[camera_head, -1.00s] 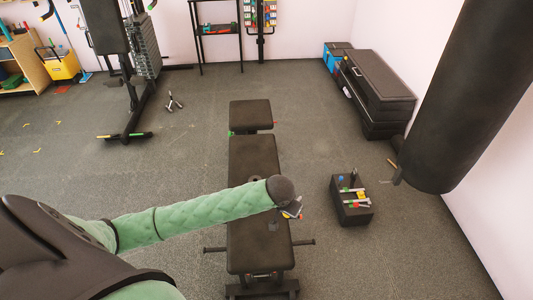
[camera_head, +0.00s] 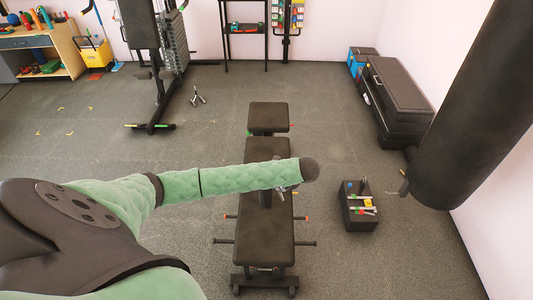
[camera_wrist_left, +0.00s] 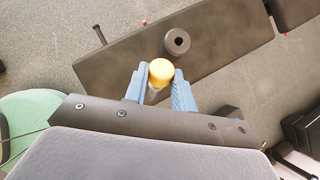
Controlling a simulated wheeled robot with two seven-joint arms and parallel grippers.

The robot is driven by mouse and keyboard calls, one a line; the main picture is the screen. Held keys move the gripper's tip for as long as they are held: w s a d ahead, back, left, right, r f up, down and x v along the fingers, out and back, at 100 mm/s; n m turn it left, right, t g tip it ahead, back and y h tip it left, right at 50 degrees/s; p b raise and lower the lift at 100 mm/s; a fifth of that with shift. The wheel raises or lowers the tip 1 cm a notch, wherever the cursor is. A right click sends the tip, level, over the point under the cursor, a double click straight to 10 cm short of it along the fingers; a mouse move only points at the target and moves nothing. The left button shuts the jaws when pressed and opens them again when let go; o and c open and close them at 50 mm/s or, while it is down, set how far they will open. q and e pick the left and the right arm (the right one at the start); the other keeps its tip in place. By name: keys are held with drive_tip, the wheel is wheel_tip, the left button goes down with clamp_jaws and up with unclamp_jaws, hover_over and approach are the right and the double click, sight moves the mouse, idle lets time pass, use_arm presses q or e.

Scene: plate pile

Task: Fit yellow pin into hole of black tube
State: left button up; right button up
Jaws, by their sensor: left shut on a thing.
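My left gripper (camera_wrist_left: 158,88) is shut on the yellow pin (camera_wrist_left: 161,72), whose round yellow end shows between the blue fingers in the left wrist view. The black tube (camera_wrist_left: 177,41) stands on the black bench (camera_wrist_left: 110,68), with its round hole facing up. In that view the pin's end appears just below and left of the tube, with a small gap between them; their height difference cannot be told. In the head view my green left arm covers most of the gripper and hides the pin. The bench seat (camera_head: 265,240) is below the arm. My right gripper is not in view.
A black box (camera_head: 358,222) with small coloured items stands on the floor right of the bench. A large black punching bag (camera_head: 465,115) hangs at the right. Black cases (camera_head: 395,95) lie by the right wall. Floor left of the bench is mostly clear.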

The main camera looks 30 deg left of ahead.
use_arm(q)
drive_tip(key=w+a+r+m+t+y+p, duration=0.1)
drive_tip(key=w+a+r+m+t+p, duration=0.2)
drive_tip(key=a+m+t, duration=0.4)
drive_tip(key=shift+w+a+r+t+y+p, duration=0.3)
drive_tip(key=shift+w+a+r+y+p, duration=0.15)
drive_tip(key=shift+r+p, duration=0.6)
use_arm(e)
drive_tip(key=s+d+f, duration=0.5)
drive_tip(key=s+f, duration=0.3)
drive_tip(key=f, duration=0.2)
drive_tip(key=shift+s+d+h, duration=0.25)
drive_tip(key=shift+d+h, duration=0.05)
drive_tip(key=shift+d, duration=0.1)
use_arm(q)
drive_tip(key=shift+r, duration=0.2)
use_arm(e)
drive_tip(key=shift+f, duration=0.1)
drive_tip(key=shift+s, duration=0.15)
use_arm(q)
drive_tip(key=shift+s+f+b, duration=0.1)
drive_tip(key=shift+f+b, duration=0.65)
drive_tip(key=shift+f, duration=2.05)
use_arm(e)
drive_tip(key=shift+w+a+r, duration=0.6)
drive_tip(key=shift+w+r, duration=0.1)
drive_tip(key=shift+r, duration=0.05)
